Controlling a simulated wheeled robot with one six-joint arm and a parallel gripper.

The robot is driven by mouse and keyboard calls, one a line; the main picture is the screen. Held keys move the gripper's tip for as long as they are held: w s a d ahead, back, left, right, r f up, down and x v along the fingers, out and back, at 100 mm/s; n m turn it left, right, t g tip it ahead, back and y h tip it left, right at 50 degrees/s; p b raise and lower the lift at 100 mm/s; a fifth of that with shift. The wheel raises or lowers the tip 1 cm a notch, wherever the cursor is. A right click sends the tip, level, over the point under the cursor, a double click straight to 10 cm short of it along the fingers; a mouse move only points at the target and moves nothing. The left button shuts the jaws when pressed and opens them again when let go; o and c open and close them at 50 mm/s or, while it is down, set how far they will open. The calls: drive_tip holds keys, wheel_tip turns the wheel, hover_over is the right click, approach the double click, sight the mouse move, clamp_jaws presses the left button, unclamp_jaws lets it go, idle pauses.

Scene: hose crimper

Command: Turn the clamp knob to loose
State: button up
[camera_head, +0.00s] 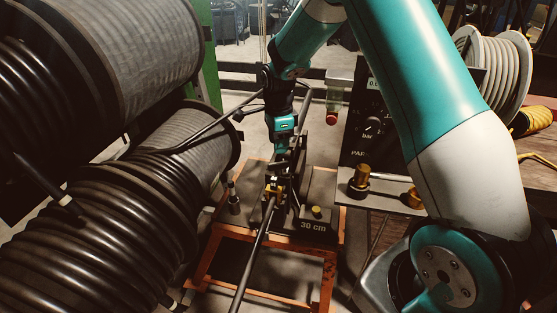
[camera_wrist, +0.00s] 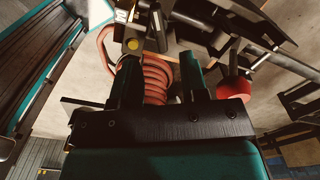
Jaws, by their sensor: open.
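My gripper (camera_head: 281,150) points down over the crimping stand, close above a small brass clamp part (camera_head: 272,190) that grips a dark hose (camera_head: 254,245). In the wrist view my gripper (camera_wrist: 160,78) is open, with nothing held between its two dark fingers. A small round yellow knob (camera_head: 317,211) sits on the dark block marked 30 cm. A round yellow cap (camera_wrist: 132,44) shows by the left finger in the wrist view. I cannot tell for certain which of these is the clamp knob, nor its setting.
Large hose reels (camera_head: 110,215) fill the left side. A gauge panel (camera_head: 372,135) with a dial stands to the right, near brass fittings (camera_head: 360,182). A coiled red hose (camera_wrist: 157,80) lies beyond the fingers.

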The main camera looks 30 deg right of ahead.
sight(278, 163)
wheel_tip(278, 163, down, 7)
drive_tip(key=shift+p, duration=0.3)
clamp_jaws()
